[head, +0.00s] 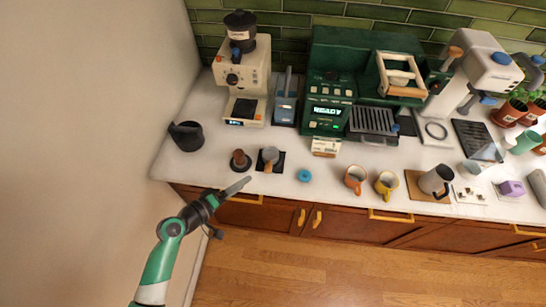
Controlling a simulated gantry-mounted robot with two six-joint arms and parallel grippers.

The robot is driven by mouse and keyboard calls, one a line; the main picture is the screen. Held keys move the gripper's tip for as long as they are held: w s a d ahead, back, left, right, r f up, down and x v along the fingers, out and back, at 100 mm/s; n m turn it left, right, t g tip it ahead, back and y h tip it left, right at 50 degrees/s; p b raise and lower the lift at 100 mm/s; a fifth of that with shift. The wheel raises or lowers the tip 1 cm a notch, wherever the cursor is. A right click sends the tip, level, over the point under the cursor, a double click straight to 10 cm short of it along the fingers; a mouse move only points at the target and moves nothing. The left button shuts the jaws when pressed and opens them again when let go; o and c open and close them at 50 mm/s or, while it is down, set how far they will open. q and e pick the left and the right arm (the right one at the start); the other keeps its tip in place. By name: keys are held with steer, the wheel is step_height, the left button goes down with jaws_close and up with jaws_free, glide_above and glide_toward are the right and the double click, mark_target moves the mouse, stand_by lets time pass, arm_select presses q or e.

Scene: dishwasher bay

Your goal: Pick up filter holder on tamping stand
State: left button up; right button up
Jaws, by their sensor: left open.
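The filter holder (270,154) has a grey metal basket and a short wooden handle pointing to the front. It rests on the black square tamping stand (280,163) near the counter's front edge. My left gripper (247,180) reaches in from the lower left, just in front of the counter edge and to the left of the filter holder. It is open and empty, apart from the filter holder. My right gripper is not in view.
A wooden-topped tamper (239,158) stands just left of the stand. A blue round item (304,175) lies to its right. A grinder (242,80), a green espresso machine (328,100) and a black pitcher (187,136) stand behind or left. Orange (355,179) and yellow mugs (385,184) stand right.

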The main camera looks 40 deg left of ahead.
mark_target(266, 170)
arm_select(q)
steer(key=x, duration=0.6)
steer(key=shift+w+d+b, duration=0.1)
steer(key=shift+w+b, duration=0.05)
steer(key=shift+b, duration=0.2)
steer(key=x, duration=0.2)
steer(key=b+x, duration=0.1)
steer(key=x, duration=0.2)
steer(key=shift+f, duration=0.35)
jaws_close()
steer(key=shift+r, duration=0.1)
